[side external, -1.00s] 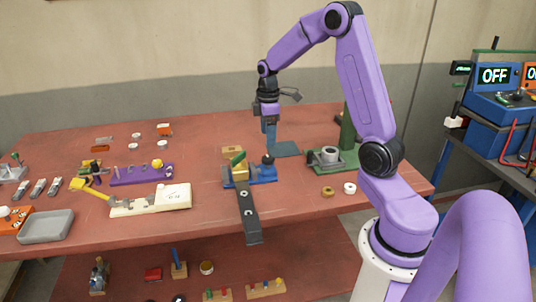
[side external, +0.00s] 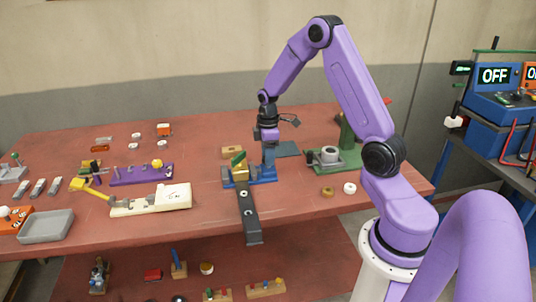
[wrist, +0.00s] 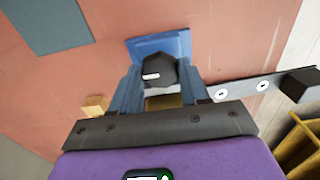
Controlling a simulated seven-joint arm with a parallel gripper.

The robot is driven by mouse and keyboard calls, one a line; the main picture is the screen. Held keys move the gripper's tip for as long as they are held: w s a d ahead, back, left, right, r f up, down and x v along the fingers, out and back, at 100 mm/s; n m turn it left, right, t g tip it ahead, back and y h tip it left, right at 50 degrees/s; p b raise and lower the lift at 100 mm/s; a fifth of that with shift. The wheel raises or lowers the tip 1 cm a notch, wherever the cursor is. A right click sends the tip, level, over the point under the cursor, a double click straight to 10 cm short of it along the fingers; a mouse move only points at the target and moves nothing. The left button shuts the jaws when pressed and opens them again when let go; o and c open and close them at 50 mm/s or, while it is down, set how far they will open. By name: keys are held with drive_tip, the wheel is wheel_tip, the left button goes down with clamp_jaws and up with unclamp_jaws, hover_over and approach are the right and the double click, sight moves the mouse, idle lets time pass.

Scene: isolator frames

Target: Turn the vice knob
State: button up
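The vice has a blue base (side external: 262,176) and sits near the middle of the bench. A yellow and green block (side external: 240,167) is at its left end. In the wrist view, the vice knob (wrist: 157,72) is dark and many-sided, with a short white mark on top. My gripper (side external: 269,158) points straight down over the knob and hides most of it in the side view. In the wrist view, my gripper (wrist: 158,78) has one blue finger on each side of the knob. The fingers look apart; whether either touches the knob is unclear.
A dark flat bar (side external: 248,212) runs from the vice over the bench's front edge. A green stand with a grey cup (side external: 330,155) is close on the right. A cream block with a yellow handle (side external: 150,200) lies left.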

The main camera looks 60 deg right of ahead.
drive_tip(key=c, duration=0.4)
drive_tip(key=m, duration=0.3)
drive_tip(key=shift+m, duration=0.4)
drive_tip(key=m, duration=0.4)
drive_tip(key=shift+m, duration=0.3)
drive_tip(key=m, duration=0.4)
drive_tip(key=shift+m, duration=2.7)
